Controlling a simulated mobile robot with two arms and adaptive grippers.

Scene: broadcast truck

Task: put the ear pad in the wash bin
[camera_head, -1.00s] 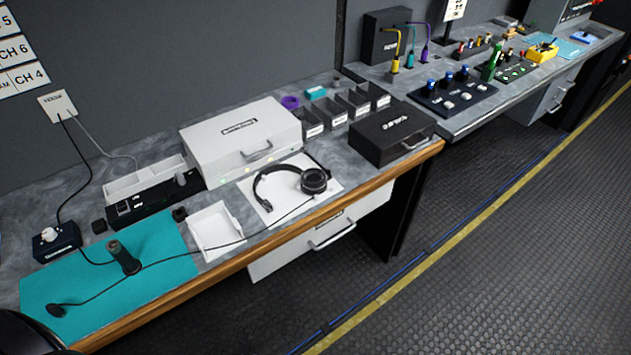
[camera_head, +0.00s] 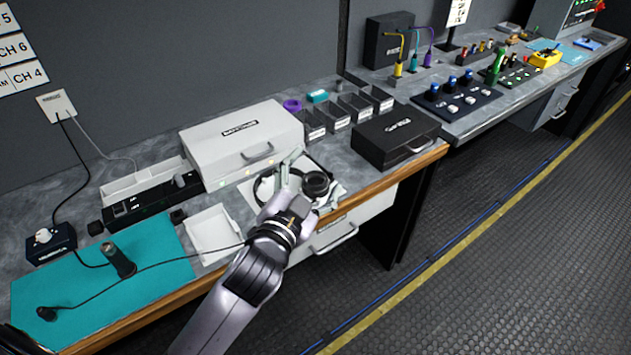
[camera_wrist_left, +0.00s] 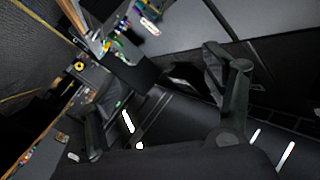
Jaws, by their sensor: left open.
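The headset (camera_head: 265,190) lies on a white sheet on the grey bench, partly hidden by my left gripper. Its round black ear cup (camera_head: 317,184) shows between the fingers; I cannot tell the ear pad apart from the cup. My left gripper (camera_head: 313,177) is open, reaching over the headset from the front, with a finger on either side of the cup. Contact cannot be told. In the left wrist view the open fingers (camera_wrist_left: 160,90) frame dark, unclear surfaces. Small grey bins (camera_head: 345,116) stand at the back; their labels are unreadable, so I cannot tell which is the wash bin.
A white case (camera_head: 240,140) stands behind the headset and a black case (camera_head: 396,138) to its right. An open white tray (camera_head: 213,234) lies to the left. A cable crosses the teal mat (camera_head: 90,285), where a dark upright cylinder (camera_head: 120,260) stands.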

